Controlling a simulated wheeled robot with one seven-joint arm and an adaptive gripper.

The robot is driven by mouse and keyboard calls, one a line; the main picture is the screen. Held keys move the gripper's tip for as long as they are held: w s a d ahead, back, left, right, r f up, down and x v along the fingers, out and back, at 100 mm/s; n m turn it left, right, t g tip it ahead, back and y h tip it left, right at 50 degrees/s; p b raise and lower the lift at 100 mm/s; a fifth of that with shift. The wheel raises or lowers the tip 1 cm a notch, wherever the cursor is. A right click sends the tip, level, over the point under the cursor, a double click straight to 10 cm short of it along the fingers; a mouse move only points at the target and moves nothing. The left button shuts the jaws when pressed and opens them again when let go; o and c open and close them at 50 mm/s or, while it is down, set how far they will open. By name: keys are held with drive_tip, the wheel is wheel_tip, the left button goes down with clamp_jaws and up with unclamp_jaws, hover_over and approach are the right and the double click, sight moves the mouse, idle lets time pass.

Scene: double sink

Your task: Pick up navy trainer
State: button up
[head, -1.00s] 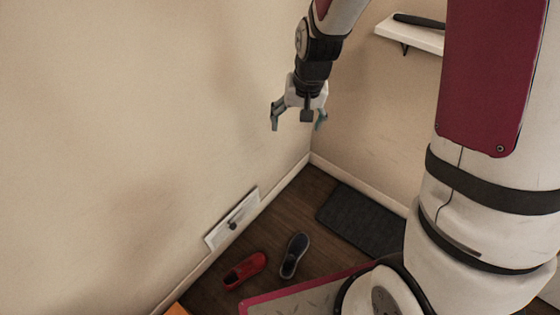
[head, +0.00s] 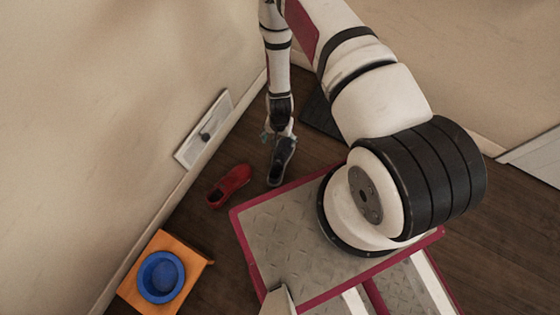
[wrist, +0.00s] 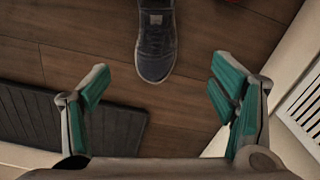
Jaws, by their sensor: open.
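The navy trainer (head: 280,164) lies on the wooden floor, just in front of my robot base's edge. In the wrist view the trainer (wrist: 156,48) shows its laces and rounded toe at the top middle, with the rest cut off by the frame's edge. My gripper (head: 279,136) is above the far end of the trainer in the head view. In the wrist view my gripper (wrist: 160,82) is open, its two teal-padded fingers spread wide to either side of the trainer's toe. Nothing is between the pads. The exact height above the floor is hard to tell.
A red shoe (head: 229,186) lies left of the trainer. A dark mat (wrist: 110,128) lies close by. A white wall vent (head: 204,130) is on the left wall. An orange stand (head: 193,262) with a blue bowl (head: 151,290) is nearer, along that wall.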

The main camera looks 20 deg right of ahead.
drive_tip(key=f+b, duration=0.1)
drive_tip(key=f, duration=0.2)
drive_tip(key=f+b, duration=0.1)
drive_tip(key=f, duration=0.2)
drive_tip(key=s+f+b, duration=0.1)
drive_tip(key=f, duration=0.3)
drive_tip(key=shift+w+f+b, duration=0.2)
drive_tip(key=shift+f+b, duration=1.9)
drive_tip(key=shift+f, duration=0.9)
drive_tip(key=c, duration=1.6)
drive_tip(key=shift+r, duration=0.2)
